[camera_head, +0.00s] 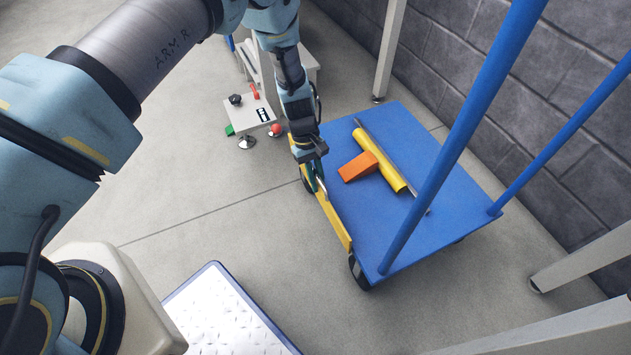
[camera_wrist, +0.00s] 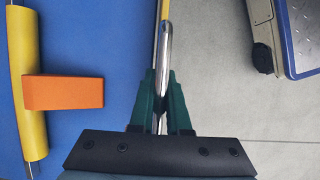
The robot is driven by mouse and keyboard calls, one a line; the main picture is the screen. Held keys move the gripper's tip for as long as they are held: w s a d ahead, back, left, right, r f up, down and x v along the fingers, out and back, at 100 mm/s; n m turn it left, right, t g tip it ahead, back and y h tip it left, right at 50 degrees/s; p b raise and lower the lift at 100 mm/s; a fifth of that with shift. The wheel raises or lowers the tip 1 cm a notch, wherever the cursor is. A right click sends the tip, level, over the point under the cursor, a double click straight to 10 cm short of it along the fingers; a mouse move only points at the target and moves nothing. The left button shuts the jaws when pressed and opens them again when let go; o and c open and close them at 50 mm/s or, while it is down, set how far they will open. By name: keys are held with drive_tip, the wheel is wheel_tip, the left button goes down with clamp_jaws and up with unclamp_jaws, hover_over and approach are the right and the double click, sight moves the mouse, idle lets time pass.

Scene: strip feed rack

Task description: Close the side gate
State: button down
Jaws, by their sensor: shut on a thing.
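The yellow side gate (camera_head: 336,222) runs along the left edge of the blue cart deck (camera_head: 400,225). It looks like a narrow rail close to the deck edge; its exact tilt is hard to tell. A shiny metal handle (camera_wrist: 165,45) runs along the gate (camera_wrist: 160,9) in the wrist view. My gripper (camera_head: 319,184) is at the gate's middle, partly hiding it. In the wrist view the green fingers of my gripper (camera_wrist: 162,78) are shut on the handle, one on each side.
An orange wedge (camera_head: 358,167) and a yellow tube (camera_head: 380,160) around a thin rod lie on the deck. Blue posts (camera_head: 470,115) rise at its right. A control box (camera_head: 250,114) stands behind left. A metal-topped platform (camera_head: 225,315) lies in front.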

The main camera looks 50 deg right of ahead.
drive_tip(key=shift+d, duration=0.15)
drive_tip(key=c, duration=0.9)
unclamp_jaws()
drive_tip(key=p+v, duration=0.1)
drive_tip(key=v, duration=1)
drive_tip(key=shift+s, duration=0.1)
